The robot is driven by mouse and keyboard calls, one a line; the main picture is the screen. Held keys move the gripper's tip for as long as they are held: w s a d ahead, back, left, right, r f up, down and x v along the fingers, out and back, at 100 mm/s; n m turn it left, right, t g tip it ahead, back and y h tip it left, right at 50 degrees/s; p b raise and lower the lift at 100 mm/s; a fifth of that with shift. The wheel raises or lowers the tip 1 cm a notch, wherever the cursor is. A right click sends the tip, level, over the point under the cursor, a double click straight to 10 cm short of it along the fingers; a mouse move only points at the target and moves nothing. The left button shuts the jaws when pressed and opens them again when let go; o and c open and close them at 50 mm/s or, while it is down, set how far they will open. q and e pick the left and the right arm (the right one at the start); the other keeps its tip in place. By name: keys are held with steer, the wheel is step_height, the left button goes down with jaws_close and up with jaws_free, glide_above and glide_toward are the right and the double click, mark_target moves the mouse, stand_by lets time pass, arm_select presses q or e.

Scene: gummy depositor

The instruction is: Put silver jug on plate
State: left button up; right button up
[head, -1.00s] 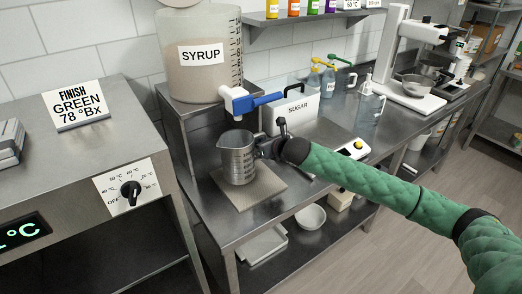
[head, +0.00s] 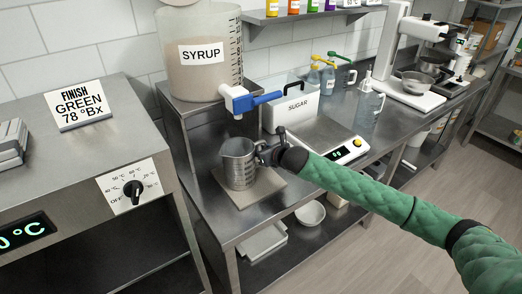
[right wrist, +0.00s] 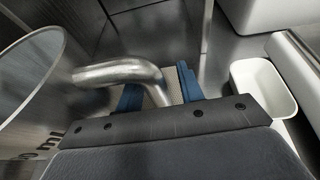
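The silver jug (head: 239,165), a metal measuring jug, stands upright over a flat beige-grey square plate (head: 247,197) on the steel bench. Whether its base touches the plate or hangs just above cannot be told. My right gripper (head: 266,153) is at the jug's right side, on its handle. In the right wrist view, the blue fingers of the gripper (right wrist: 160,90) sit on both sides of the curved metal handle (right wrist: 118,73), closed on it. The jug's rim (right wrist: 60,45) shows at the left there. My left gripper is out of view.
The syrup tank (head: 203,75) with its blue-handled tap (head: 250,100) stands on a raised shelf behind the jug. A sugar box (head: 291,107) and a scale (head: 335,148) lie to the right. A steel unit with a dial (head: 133,190) is at the left.

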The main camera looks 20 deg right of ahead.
stand_by(0.3)
